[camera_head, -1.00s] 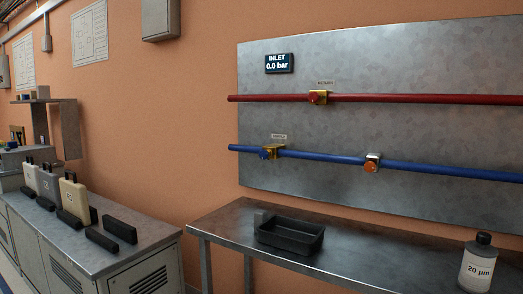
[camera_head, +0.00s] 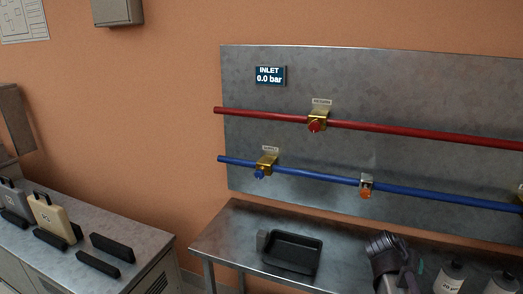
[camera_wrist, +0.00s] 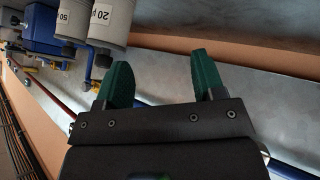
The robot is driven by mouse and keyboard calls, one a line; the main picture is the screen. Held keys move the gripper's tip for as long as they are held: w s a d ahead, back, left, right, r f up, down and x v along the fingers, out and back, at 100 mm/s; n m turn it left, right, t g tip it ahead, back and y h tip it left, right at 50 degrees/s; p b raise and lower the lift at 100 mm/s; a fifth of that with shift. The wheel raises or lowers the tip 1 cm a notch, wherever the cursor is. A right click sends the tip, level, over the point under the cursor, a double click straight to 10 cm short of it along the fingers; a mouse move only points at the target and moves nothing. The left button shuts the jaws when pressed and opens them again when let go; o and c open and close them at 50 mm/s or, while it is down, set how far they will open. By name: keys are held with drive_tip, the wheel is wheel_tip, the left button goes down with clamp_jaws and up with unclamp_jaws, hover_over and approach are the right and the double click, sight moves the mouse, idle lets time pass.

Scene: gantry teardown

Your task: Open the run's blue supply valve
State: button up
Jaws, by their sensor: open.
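The blue supply valve (camera_head: 259,174) is a small blue knob on a brass body. It sits on the blue pipe (camera_head: 315,176), under a small label, at the left of the metal panel in the head view. The inlet display (camera_head: 269,76) above reads 0.0 bar. My gripper (camera_wrist: 163,80) shows in the wrist view with two dark green fingers apart and nothing between them. Part of my arm shows at the bottom right of the head view, well right of the valve and below the pipes. I cannot pick out the supply valve in the wrist view.
A red pipe with a red-knobbed return valve (camera_head: 316,122) runs above. An orange-knobbed fitting (camera_head: 366,188) is farther right on the blue pipe. A black tray (camera_head: 291,253) and a labelled bottle (camera_head: 449,276) stand on the bench. A side counter (camera_head: 150,245) holds cartridges and black bars.

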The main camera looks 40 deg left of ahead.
drive_tip(key=a+r+n+t+y, duration=0.1)
drive_tip(key=a+r+t, duration=0.2)
drive_tip(key=a, duration=0.8)
drive_tip(key=a+r+n+t+y, duration=0.1)
drive_tip(key=a+r+t, duration=0.1)
drive_tip(key=a, duration=1)
drive_tip(key=n+t+y, duration=0.4)
drive_tip(key=y, duration=0.4)
approach(258, 175)
drive_tip(key=x, duration=1.1)
drive_tip(key=shift+w, duration=0.1)
drive_tip(key=shift+c, duration=0.3)
drive_tip(key=c, duration=0.9)
drive_tip(key=shift+o, duration=0.2)
